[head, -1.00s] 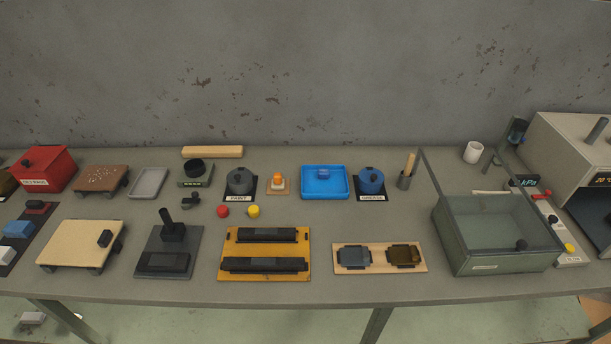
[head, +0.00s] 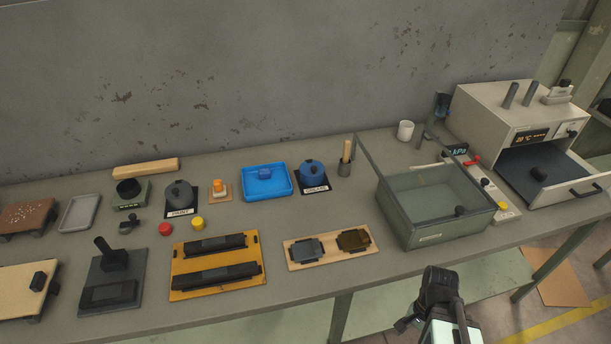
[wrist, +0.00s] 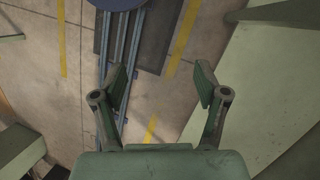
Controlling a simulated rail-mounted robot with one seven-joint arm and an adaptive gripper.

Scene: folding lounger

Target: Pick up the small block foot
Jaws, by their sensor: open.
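No object is clearly identifiable as the small block foot. A small blue block (head: 264,173) lies in the blue tray (head: 247,190) at the back middle of the bench; I cannot tell whether it is the foot. My gripper (wrist: 162,84) is open and empty in the wrist view, with only floor and rails between and beyond its fingers. In the head view part of my arm shows at the lower right, in front of the bench edge and apart from the bench objects.
An oven-like box (head: 510,122) with an open drawer stands at the right.

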